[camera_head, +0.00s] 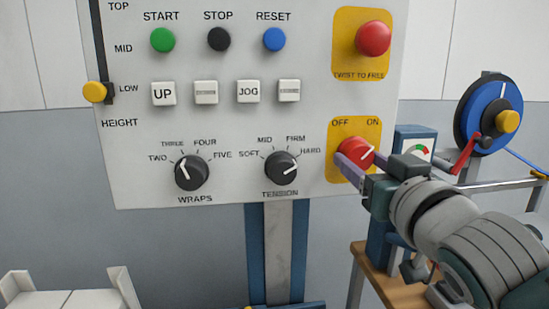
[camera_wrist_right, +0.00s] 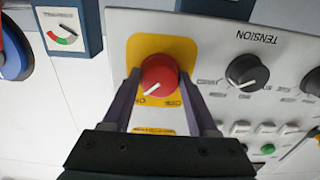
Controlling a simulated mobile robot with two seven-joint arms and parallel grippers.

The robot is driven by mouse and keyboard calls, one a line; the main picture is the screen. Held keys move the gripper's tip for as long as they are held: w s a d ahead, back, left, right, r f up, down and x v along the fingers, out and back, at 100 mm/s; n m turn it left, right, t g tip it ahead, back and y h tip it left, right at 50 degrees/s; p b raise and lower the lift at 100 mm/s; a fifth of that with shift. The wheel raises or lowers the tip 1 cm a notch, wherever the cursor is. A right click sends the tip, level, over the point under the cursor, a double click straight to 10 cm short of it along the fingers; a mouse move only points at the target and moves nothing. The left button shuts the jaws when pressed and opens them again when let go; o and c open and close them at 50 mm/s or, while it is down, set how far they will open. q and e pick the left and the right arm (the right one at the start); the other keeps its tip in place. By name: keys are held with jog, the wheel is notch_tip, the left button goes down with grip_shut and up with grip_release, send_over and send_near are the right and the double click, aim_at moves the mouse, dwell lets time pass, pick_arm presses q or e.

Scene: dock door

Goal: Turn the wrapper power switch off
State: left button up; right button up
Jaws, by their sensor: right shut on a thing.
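The wrapper power switch is a red round knob (camera_head: 352,152) on a yellow plate (camera_head: 341,131), low on the right side of the control panel. OFF is printed at upper left and ON at upper right; the white pointer line points up and right, towards ON. My right gripper (camera_head: 357,158) reaches in from the lower right, shut on the knob with one finger on each side. In the right wrist view, upside down, the knob (camera_wrist_right: 159,74) sits between the fingers, its pointer towards the lower-left label. My left gripper is not in view.
The panel (camera_head: 225,130) also carries a red TWIST TO FREE button (camera_head: 373,38), START, STOP and RESET buttons, white keys, and WRAPS (camera_head: 192,172) and TENSION (camera_head: 281,167) dials. A gauge box (camera_head: 416,146) and a blue reel (camera_head: 488,112) stand close on the right.

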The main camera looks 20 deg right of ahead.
jog(key=c, duration=0.4)
jog(key=shift+c, duration=0.3)
